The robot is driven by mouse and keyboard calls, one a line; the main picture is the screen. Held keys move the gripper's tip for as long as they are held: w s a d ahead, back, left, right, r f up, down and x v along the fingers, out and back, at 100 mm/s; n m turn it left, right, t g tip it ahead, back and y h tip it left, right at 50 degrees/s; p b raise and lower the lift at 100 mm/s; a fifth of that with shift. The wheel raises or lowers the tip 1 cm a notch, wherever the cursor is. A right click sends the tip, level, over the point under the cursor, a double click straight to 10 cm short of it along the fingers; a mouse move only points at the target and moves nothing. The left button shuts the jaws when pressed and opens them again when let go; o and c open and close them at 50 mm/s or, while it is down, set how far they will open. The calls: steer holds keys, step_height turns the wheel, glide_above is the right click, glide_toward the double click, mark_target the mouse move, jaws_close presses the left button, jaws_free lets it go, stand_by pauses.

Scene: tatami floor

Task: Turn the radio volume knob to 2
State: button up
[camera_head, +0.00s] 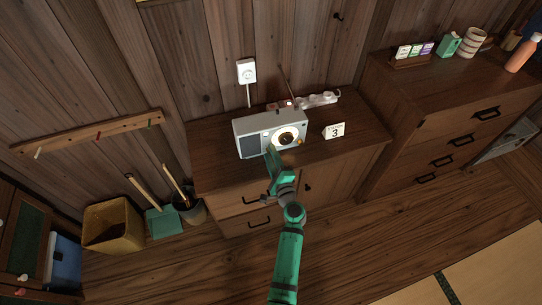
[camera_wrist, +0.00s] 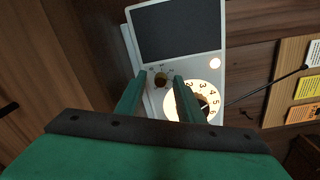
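The grey-white radio (camera_head: 270,132) stands on the low wooden cabinet. In the wrist view the radio (camera_wrist: 220,50) shows its dark speaker panel, a small brown knob (camera_wrist: 161,79) with tiny marks around it, and a round lit dial (camera_wrist: 212,92) with larger numbers. I cannot read where the small knob points. My gripper (camera_head: 271,152) is at the radio's front. In the wrist view its two green fingers (camera_wrist: 160,76) are apart, with the small knob showing between their tips. No contact with the knob is clear. The right finger hides part of the lit dial.
A white card reading 3 (camera_head: 334,131) stands right of the radio on the cabinet top (camera_head: 365,125). A thin antenna (camera_head: 285,80) rises behind the radio. A white power strip (camera_head: 318,99) lies at the back. A taller chest (camera_head: 440,110) stands to the right.

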steer(key=v, duration=1)
steer(key=shift+s+d, duration=0.15)
steer(key=shift+s, duration=0.25)
